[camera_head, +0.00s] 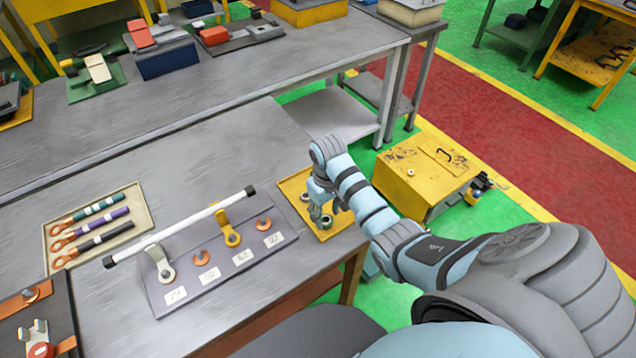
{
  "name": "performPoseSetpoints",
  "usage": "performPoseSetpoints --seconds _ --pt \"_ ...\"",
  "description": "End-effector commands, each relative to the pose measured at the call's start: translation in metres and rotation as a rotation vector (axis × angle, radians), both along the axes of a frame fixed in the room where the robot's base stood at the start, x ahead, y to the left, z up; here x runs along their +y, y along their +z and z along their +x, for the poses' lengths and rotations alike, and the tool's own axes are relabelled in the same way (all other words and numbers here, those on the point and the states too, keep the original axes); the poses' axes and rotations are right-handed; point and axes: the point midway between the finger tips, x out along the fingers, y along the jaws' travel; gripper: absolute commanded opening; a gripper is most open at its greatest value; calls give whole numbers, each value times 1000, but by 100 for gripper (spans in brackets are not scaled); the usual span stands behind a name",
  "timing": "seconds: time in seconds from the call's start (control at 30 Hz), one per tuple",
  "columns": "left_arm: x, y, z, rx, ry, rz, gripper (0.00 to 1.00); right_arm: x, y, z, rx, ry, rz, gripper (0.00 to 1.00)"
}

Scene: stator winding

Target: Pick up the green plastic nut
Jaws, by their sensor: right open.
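My right gripper (325,211) points down over a small yellow tray (297,184) at the table's right edge. It is open, with its fingertips low over the tray. A small dark greenish ring-shaped piece (326,222) lies in the tray right at the fingertips; it looks like the nut, but it is too small to be sure of its colour or whether the fingers touch it. The gripper and forearm hide part of the tray. My left gripper does not show.
A grey terminal board (225,270) with numbered labels and a white rod (180,226) on brackets stands left of the tray. A beige tray (142,213) holds three coloured cables. A yellow cabinet (420,180) stands beyond my forearm. Bare table lies behind the board.

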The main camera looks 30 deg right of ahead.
Motion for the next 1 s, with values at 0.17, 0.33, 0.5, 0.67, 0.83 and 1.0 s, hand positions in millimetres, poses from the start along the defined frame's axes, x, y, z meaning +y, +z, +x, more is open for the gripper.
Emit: performPoseSetpoints --seconds 0.17,0.33,0.5,0.67,0.83,1.0 --pt "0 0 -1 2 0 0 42 -13 -29 -8 3 -30 -1 40" --pt "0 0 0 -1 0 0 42 -12 -32 -7 -1 -26 0 40" --pt "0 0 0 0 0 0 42 -11 -31 -6 0 -24 0 20" --pt "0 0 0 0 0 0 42 -11 -31 -6 0 -24 0 9" --pt "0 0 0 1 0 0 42 -11 -30 -6 0 -25 0 9" --pt "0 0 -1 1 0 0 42 -8 -19 -3 -2 -17 0 9"
